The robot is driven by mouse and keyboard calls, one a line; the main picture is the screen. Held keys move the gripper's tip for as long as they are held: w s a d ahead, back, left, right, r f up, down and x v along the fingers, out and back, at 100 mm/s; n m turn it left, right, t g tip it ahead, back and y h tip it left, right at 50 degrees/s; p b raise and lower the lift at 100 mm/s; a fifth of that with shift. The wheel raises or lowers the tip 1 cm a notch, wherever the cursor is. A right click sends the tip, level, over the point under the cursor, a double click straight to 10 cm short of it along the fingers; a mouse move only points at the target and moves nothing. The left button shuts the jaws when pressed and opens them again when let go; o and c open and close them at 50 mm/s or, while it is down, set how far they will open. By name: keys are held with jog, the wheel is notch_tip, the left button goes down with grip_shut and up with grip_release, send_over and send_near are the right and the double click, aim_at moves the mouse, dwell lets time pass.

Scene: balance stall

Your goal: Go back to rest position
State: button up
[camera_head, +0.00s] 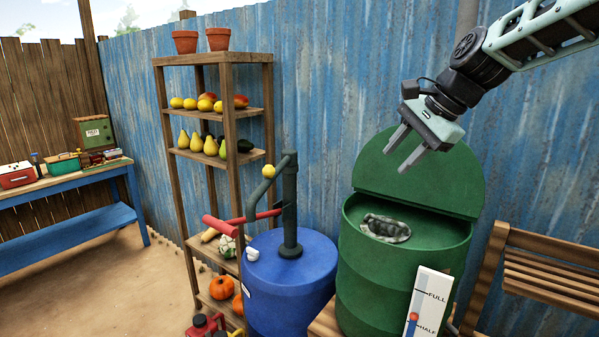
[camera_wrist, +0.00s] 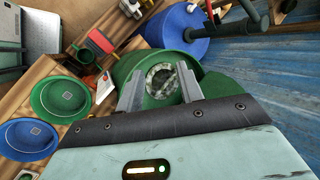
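My gripper (camera_head: 405,150) is raised in front of the open lid of the green barrel (camera_head: 385,285) in the head view. Its two fingers are apart with nothing visible between them. It also shows in the wrist view (camera_wrist: 160,92), with the fingers spread above the barrel. A dark grey, rough-looking lump (camera_head: 386,228) lies in the top of the barrel, below the gripper and apart from it. The lump shows in the wrist view (camera_wrist: 162,80) between the fingertips, farther down.
A blue drum (camera_head: 290,285) with a dark pump post and red handle stands left of the barrel. A wooden shelf (camera_head: 232,130) holds fruit and pots. A wooden bench (camera_head: 550,270) is at right. Green (camera_wrist: 42,98) and blue pans show below.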

jog(key=s+a+f+n+g+h+b, duration=0.1)
jog(key=s+a+f+n+g+b, duration=0.15)
jog(key=s+a+f+n, duration=0.6)
jog(key=s+d+f+n+h+b, duration=0.1)
jog(key=s+f+n, duration=0.2)
jog(key=s+f, duration=0.2)
jog(key=s+d+f+n+g+h+b, duration=0.1)
jog(key=s+f+n, duration=0.3)
jog(key=s, duration=0.8)
jog(key=s+f+n+h+b, duration=0.1)
jog(key=s+f+n+b, duration=0.2)
jog(key=s+f, duration=0.5)
jog(key=shift+s+d+f+n+h, duration=0.15)
jog(key=shift+s+d+n+h, duration=0.2)
jog(key=shift+s+n, duration=0.3)
